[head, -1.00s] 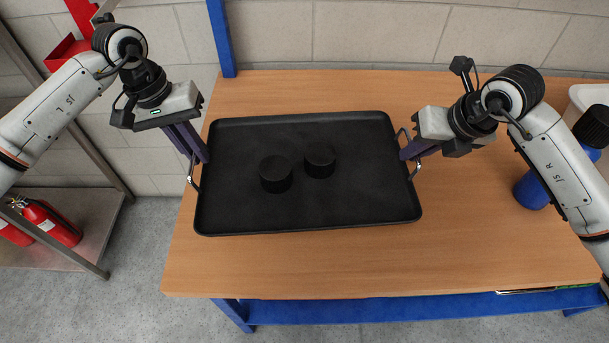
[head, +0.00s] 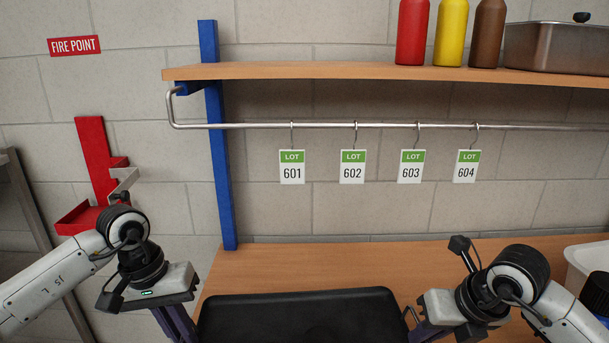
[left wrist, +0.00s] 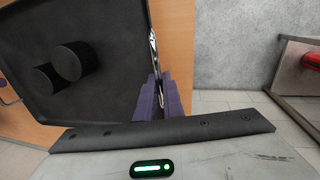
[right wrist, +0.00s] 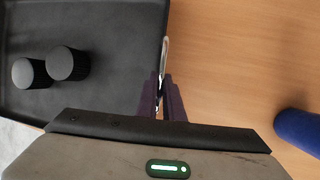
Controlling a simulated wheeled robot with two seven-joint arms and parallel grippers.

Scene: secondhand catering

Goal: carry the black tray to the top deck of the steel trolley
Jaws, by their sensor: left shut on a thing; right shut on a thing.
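The black tray (head: 300,317) is at the bottom of the head view over the wooden bench, with its near part cut off by the frame. My left gripper (left wrist: 160,97) is shut on the wire handle at the tray's left end, as the left wrist view shows. My right gripper (right wrist: 161,95) is shut on the handle at the right end. Two black round pieces, one (right wrist: 66,63) beside the other (right wrist: 30,73), stand upright on the tray. Whether the tray touches the bench is hard to tell.
The wooden bench (head: 270,262) has bare top behind the tray. A blue object (right wrist: 298,130) and a white bin (head: 588,262) are at the right. A shelf (head: 330,70) with bottles and a steel pan is above a rail of lot tags. A red wall bracket (head: 97,170) is at left.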

